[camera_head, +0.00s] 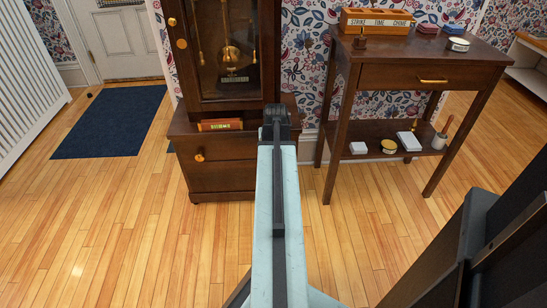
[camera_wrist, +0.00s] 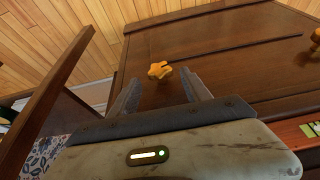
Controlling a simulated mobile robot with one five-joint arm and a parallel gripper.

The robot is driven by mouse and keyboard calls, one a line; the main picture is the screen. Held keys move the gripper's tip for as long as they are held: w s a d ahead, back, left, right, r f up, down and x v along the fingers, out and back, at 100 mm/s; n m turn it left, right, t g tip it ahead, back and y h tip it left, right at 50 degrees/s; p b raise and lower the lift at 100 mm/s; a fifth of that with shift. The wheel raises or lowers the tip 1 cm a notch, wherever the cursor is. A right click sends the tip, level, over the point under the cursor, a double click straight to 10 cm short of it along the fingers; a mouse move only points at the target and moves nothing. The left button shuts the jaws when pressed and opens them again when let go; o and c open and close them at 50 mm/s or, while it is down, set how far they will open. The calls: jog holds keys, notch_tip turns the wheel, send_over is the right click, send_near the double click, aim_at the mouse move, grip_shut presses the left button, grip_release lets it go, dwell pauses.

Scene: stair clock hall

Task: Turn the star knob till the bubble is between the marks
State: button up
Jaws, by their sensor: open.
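The star knob (camera_wrist: 159,70) is yellow and lobed, on the dark wooden base of the clock. In the wrist view it shows just past and between my gripper's (camera_wrist: 161,86) open fingers. I see no contact. In the head view my arm covers that part of the base. The level (camera_head: 220,125), an orange block with a small green window, sits on the clock base. Its green window (camera_wrist: 311,129) also shows at the right edge of the wrist view, partly cut off. The bubble and marks are too small to tell.
A second yellow knob (camera_wrist: 315,37) is at the right edge of the wrist view. A dark side table (camera_head: 415,72) with small items stands right of the clock (camera_head: 226,45). A blue mat (camera_head: 110,121) lies left. The wooden floor in front is clear.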

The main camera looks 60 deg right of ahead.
jog(key=b+x, duration=0.2)
jog(key=x, duration=0.2)
jog(key=shift+a+r, duration=0.1)
jog(key=shift+r, duration=0.05)
grip_shut()
